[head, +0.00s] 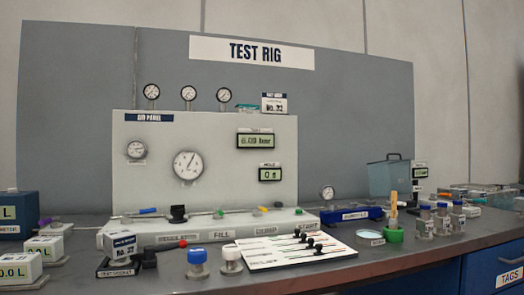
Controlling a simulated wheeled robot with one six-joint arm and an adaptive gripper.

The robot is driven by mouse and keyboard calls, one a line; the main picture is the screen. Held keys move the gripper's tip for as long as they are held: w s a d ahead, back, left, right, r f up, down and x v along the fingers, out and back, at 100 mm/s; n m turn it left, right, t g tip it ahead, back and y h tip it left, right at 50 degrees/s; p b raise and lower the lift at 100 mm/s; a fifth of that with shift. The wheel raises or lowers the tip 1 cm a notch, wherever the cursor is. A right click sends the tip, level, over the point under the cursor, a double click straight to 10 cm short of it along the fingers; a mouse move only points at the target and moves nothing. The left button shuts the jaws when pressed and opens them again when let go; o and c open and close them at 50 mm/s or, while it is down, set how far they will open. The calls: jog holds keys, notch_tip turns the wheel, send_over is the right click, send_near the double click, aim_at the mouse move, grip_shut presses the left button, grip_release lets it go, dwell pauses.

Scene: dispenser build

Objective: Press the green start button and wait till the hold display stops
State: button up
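The air panel (230,150) stands at the back of the bench, with a low white ledge along its foot. A small greenish button (299,211) sits on the ledge above the START label, at its right end; whether it is pressed is too small to tell. The hold display (270,174) is on the panel's right side and seems to read 0 with a small unit. A larger display (255,140) above it shows a reading I cannot make out clearly. My gripper is not in view.
A white plate with black-knobbed parts (296,250) lies in front of the ledge. A blue-capped jar (198,263) and a white-capped jar (231,260) stand left of it. A green-based holder (393,234) and several blue-capped vials (442,219) stand at right.

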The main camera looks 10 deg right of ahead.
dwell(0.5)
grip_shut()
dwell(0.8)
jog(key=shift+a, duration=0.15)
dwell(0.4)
